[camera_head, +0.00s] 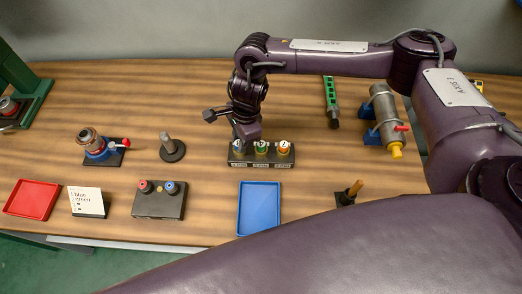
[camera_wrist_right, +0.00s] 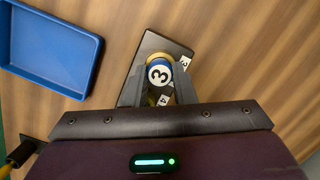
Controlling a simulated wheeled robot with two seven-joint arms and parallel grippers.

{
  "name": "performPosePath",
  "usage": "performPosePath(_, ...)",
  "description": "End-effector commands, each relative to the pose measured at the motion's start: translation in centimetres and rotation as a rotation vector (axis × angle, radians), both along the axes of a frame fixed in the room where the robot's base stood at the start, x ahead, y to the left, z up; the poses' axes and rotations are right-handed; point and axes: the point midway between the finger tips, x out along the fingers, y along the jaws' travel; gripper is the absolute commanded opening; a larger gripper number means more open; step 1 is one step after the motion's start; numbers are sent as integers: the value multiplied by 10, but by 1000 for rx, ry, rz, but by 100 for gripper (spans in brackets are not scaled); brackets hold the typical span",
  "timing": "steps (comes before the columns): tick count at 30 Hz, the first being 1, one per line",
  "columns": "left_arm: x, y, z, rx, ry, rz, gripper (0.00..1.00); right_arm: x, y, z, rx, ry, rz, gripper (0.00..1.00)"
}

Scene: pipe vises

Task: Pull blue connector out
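My right gripper (camera_wrist_right: 160,82) points down at the blue connector, one finger on each side, with no clear gap showing. The fingers look shut on it. Its lower part is hidden, and it appears still seated in the block. My left gripper is out of view.
A blue tray (camera_head: 259,209) lies in front of the block. A black box with red and blue knobs (camera_head: 159,200), a card (camera_head: 87,202) and a red tray (camera_head: 32,200) are to the left.

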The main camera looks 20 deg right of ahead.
Motion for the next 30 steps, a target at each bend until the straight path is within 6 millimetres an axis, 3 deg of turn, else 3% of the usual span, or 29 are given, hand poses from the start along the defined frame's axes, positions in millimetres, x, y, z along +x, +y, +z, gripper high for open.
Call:
performPosePath(1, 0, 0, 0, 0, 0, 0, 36, 0, 0, 0, 0, 0, 0, 15)
performPosePath(5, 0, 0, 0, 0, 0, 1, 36, 0, 0, 0, 0, 0, 0, 0)
performPosePath(30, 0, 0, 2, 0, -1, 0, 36, 0, 0, 13, 0, -1, 0, 0)
